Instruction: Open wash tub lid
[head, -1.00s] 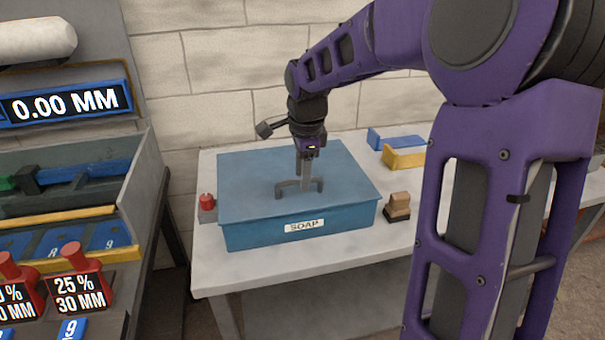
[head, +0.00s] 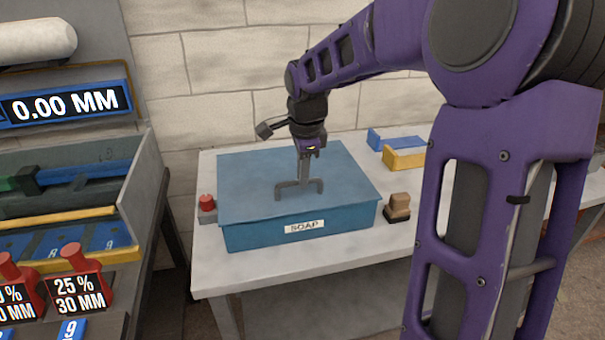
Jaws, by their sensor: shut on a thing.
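The wash tub (head: 255,238) is a blue box with a "SOAP" label on its front, standing on a light table. Its flat blue lid (head: 245,170) lies on top and looks closed. A grey bracket-shaped handle (head: 288,184) stands on the middle of the lid. My gripper (head: 304,176) points straight down over the lid, with its fingers shut on the handle. The exact contact of the fingers is small and hard to make out.
A red button (head: 207,203) sits left of the tub. A wooden-handled block (head: 399,207) stands at its right, with blue (head: 392,140) and yellow (head: 404,158) pieces behind. A brick wall is close behind the table. A grey rack (head: 145,185) stands at left.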

